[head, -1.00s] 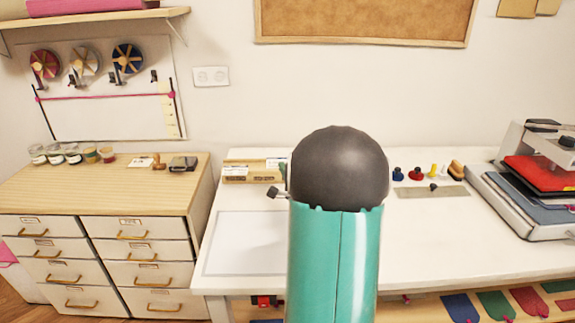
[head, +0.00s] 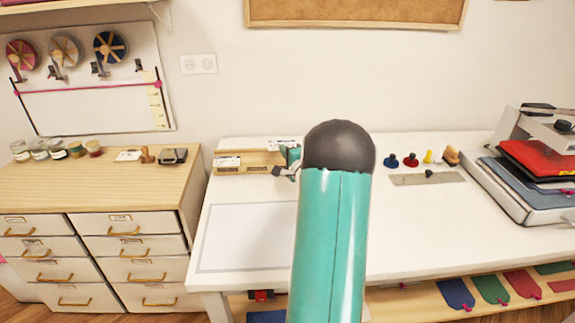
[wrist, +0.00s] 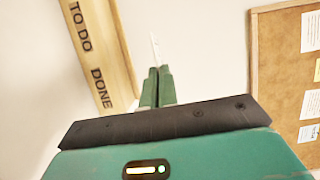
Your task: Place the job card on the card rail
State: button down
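The wooden card rail (head: 262,157) lies at the back left of the white table, with a white card (head: 227,161) on its left part. In the wrist view the rail (wrist: 98,48), lettered TO DO and DONE, runs down the left side. My gripper (wrist: 157,75) is shut on the thin white job card (wrist: 155,47), seen nearly edge-on beyond the fingertips. The card is to the right of the rail in that view and looks apart from it. In the head view my gripper (head: 289,163) shows at the rail's right part, partly hidden by my arm.
A white pad (head: 245,237) lies in front of the rail. Stamps and small coloured items (head: 411,160) stand right of my arm, and a press (head: 535,170) fills the table's right end. A drawer cabinet (head: 110,235) stands left. A corkboard (head: 355,12) hangs above.

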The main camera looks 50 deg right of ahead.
jog(key=d+f, duration=0.1)
jog(key=w+d+f, duration=0.1)
jog(key=f, duration=0.1)
jog(key=d+f, duration=0.1)
jog(key=shift+w+d+f, duration=0.2)
jog(key=shift+d+f, duration=0.1)
jog(key=shift+f, duration=1.65)
jog(key=shift+f, duration=0.2)
jog(key=c, duration=1.7)
grip_release()
